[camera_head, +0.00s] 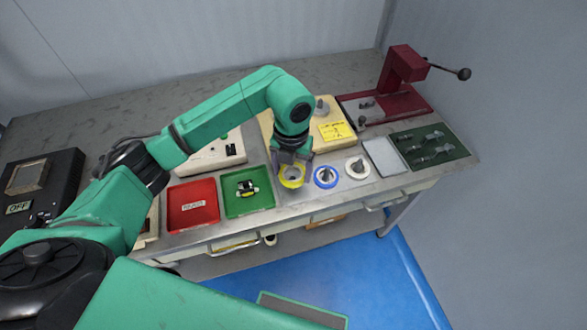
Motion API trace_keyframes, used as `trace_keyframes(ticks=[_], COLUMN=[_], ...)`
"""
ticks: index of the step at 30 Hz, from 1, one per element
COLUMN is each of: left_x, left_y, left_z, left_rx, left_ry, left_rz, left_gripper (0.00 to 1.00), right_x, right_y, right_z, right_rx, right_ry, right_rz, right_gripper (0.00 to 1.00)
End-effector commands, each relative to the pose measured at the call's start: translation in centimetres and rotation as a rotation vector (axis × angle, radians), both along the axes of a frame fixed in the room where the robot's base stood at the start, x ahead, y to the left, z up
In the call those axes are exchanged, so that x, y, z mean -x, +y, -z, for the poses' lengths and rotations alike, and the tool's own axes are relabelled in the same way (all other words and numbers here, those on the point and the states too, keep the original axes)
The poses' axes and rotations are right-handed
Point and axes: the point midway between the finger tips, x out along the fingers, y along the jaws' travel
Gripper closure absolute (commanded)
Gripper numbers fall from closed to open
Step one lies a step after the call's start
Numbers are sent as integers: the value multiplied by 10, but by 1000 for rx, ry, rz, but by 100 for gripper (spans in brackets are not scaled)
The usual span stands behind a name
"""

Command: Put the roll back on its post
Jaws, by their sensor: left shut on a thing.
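A yellow roll (292,181) is at the front edge of the bench, below my left gripper (291,160). The gripper points down and is shut on the roll, at its far side. The fingertips are small and partly hidden by the wrist. I cannot tell whether the roll is around a post or held above one; no post shows clearly inside it. To its right, a blue roll (326,185) sits around a grey post, and a white roll (350,171) sits around another. My right gripper is not in view.
A beige board (323,105) with a yellow note lies behind. A red hand-cranked machine (400,72) stands at the back right.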

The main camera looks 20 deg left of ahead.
Motion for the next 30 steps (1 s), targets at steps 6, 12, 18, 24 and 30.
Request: trace_keyframes(ticks=[6, 12, 18, 24, 30], left_x=[0, 0, 0, 0, 0], left_y=[0, 0, 0, 0, 0], left_z=[9, 15, 21, 27, 33], left_rx=[0, 0, 0, 0, 0], left_ry=[0, 1, 1, 1, 1], left_rz=[-1, -1, -1, -1, 0], left_gripper=[70, 70, 70, 70, 70], right_x=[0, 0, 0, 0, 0], right_y=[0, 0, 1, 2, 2], right_z=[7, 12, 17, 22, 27], right_rx=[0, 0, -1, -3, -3], right_ry=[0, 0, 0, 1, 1], right_rz=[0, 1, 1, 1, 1], right_gripper=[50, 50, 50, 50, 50])
